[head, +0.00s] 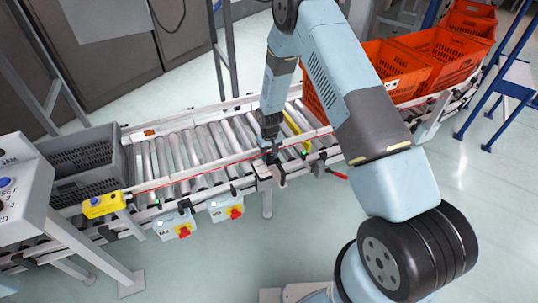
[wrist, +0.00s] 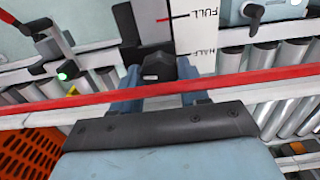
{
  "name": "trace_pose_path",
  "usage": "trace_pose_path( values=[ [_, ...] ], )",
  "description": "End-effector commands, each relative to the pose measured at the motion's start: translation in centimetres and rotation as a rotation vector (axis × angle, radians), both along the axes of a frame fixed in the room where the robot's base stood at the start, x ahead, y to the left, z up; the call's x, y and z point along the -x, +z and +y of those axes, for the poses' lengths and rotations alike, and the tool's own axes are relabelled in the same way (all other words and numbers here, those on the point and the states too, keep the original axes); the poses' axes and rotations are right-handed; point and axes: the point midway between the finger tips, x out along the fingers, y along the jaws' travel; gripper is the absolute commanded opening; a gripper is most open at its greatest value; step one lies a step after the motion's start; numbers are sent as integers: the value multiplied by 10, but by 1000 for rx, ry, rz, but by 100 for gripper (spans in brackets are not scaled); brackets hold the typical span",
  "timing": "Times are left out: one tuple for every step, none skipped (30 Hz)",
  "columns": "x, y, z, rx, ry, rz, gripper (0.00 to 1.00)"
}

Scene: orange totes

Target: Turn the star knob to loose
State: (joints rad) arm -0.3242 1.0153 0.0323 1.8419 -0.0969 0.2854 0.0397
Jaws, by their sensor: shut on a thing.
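My gripper (head: 269,150) reaches down to the near side rail of the roller conveyor in the head view. In the wrist view my gripper (wrist: 160,80) has its two fingers on either side of the black star knob (wrist: 158,65) and is shut on it. The knob sits at the lower end of a dark bracket, beside a white scale plate (wrist: 196,35) marked FULL and HALF. The lower part of the knob is hidden behind the red cord and my gripper. The knob cannot be made out in the head view.
A red cord (wrist: 250,82) runs along the rail, crossing close to my gripper. The roller conveyor (head: 180,152) carries a grey tote (head: 85,165) at left and orange totes (head: 440,55) at right. Control boxes (head: 228,207) and a red-handled lever (head: 337,174) stick out from the near rail.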

Motion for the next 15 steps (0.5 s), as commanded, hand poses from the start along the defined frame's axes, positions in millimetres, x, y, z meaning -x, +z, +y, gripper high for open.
trace_pose_path(
  values=[
    [-5, 2, 0, -3, 23, -10, 14],
    [-5, 2, -1, -2, 40, -10, 14],
    [-5, 2, -1, -2, 59, -9, 14],
    [-5, 2, -1, -2, 73, -9, 14],
    [-5, 2, -1, -2, 86, -9, 14],
    [-5, 2, -1, -2, 100, -9, 14],
    [-5, 2, -1, -2, 109, -9, 14],
    [-5, 2, -1, -2, 119, -9, 14],
    [-5, 2, -1, -2, 130, -9, 14],
    [-5, 2, -1, -2, 137, -9, 14],
    [-4, 2, -1, -1, 142, -8, 14],
    [-4, 2, -1, -1, 148, -8, 14],
    [-4, 2, -1, -1, 152, -8, 14],
    [-4, 2, -1, -1, 155, -8, 14],
    [-4, 2, -1, -1, 158, -8, 14]
  ],
)
